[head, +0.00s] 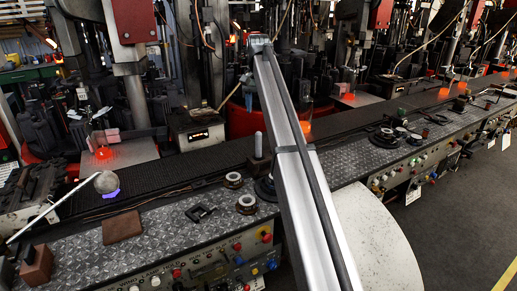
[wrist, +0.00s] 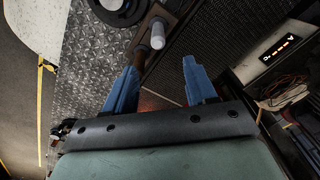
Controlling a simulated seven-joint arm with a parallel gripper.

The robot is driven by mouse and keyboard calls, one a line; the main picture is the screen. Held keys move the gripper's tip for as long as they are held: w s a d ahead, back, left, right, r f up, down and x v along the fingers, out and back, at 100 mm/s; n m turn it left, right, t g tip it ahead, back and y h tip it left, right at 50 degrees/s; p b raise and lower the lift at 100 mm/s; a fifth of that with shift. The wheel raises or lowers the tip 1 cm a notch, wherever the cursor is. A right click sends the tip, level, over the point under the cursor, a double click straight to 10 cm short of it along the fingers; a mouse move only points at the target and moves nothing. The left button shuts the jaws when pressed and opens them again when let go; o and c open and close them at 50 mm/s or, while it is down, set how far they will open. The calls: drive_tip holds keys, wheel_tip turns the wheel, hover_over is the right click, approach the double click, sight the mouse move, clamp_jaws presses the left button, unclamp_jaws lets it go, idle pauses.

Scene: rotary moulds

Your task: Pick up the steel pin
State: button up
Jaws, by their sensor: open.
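The steel pin (head: 258,143) is a pale grey, round-topped cylinder standing upright on the front bench, just left of my arm. Its lower end meets a dark brown block (head: 259,165). In the wrist view, the pin (wrist: 158,36) is at the top centre, beyond the fingertips and roughly in line with the gap between them. My gripper (wrist: 159,64) has two blue fingers spread apart, with nothing between them. I cannot make out the fingers in the head view.
Black rings with pale centres (head: 246,204) and a dark bracket (head: 200,213) lie on the patterned metal bench top (head: 165,225). A dark ribbed belt (head: 190,168) runs behind it. A lit display box (wrist: 277,47) is at the right in the wrist view. Machines fill the back.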

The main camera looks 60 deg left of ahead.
drive_tip(key=n, duration=0.7)
drive_tip(key=shift+d, duration=0.2)
hover_over(258, 156)
drive_tip(key=a, duration=0.1)
drive_tip(key=f, duration=1.4)
drive_tip(key=shift+w, duration=0.35)
drive_tip(key=shift+r, duration=0.1)
clamp_jaws()
